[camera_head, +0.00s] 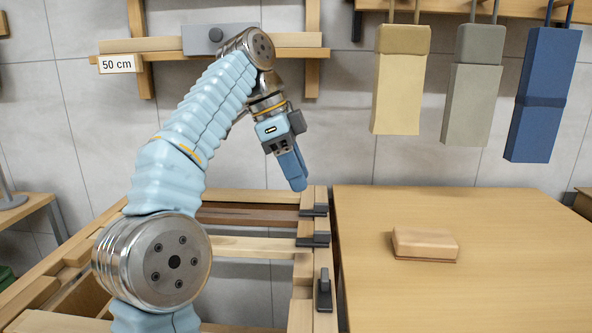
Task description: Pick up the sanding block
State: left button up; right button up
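The sanding block (425,242) is a small light-wood block with a darker underside. It lies flat on the wooden table (480,293), right of centre in the head view. My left gripper (297,180) hangs in the air to the left of the block and higher, pointing down over the left edge of the table area. It is apart from the block. Its fingers are seen from the side and overlap, so their opening cannot be made out. My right gripper is not in this view.
A wooden frame with slats (250,246) and dark clamps (323,290) stands left of the table. Tan (398,95), grey (469,105) and blue (540,100) pouches hang behind the table. A "50 cm" sign (116,64) is on the wall rail. The tabletop around the block is clear.

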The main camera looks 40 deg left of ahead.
aim_at(408, 243)
jog(key=k+l, duration=1.2)
jog(key=l, duration=0.15)
